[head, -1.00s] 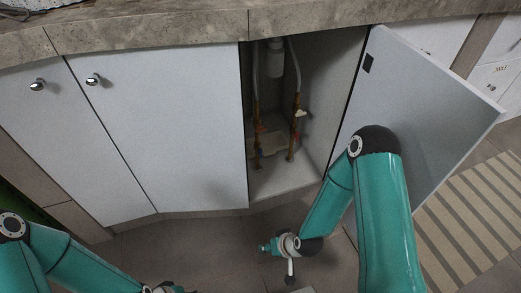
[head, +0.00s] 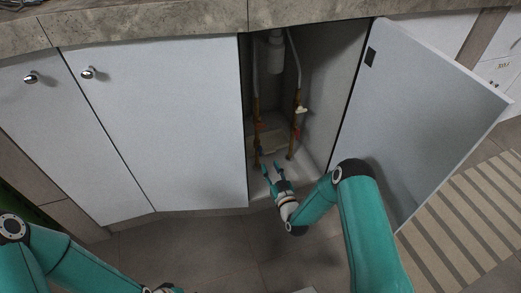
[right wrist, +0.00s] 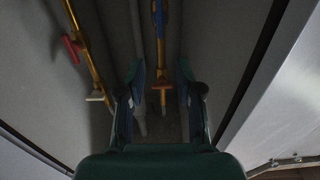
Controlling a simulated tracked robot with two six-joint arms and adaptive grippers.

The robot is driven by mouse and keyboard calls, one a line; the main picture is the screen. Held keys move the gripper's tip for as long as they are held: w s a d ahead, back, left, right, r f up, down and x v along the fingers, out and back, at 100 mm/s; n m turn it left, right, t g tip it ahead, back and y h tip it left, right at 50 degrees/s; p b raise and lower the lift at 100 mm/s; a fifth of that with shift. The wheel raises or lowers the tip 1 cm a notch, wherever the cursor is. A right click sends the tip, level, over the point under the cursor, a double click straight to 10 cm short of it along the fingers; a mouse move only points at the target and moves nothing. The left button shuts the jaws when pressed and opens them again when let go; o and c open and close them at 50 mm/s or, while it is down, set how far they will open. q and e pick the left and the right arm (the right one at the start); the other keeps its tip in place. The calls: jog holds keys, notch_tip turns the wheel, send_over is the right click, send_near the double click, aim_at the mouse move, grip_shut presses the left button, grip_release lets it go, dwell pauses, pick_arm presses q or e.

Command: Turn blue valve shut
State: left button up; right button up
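Two copper pipes with small valve handles stand inside the open cabinet. In the right wrist view a blue part, seemingly the blue valve (right wrist: 161,15), shows on the middle pipe at the top edge; its handle position is unclear. I cannot make it out surely in the head view. My right gripper (head: 270,167) is open and empty at the cabinet's lower front, by the foot of the left pipe. Its spread fingers (right wrist: 161,78) also show in the right wrist view, either side of that pipe's line; contact is unclear. My left gripper (head: 166,289) is cut off at the bottom edge.
An orange-red handle (right wrist: 162,87) is on the same pipe. The other pipe carries a red handle (right wrist: 72,49) and a white handle (right wrist: 95,98). The open door (head: 420,120) stands right of my right arm; a closed door (head: 155,125) is left.

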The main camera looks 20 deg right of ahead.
aim_at(261, 148)
jog(key=w+b, duration=0.1)
jog(key=w, duration=0.2)
jog(key=w+b, duration=0.1)
jog(key=w, duration=0.2)
jog(key=w+b, duration=0.2)
jog(key=w, duration=0.2)
jog(key=shift+a+f, duration=0.1)
jog(key=shift+a, duration=0.15)
jog(key=shift+w, duration=0.75)
grip_shut()
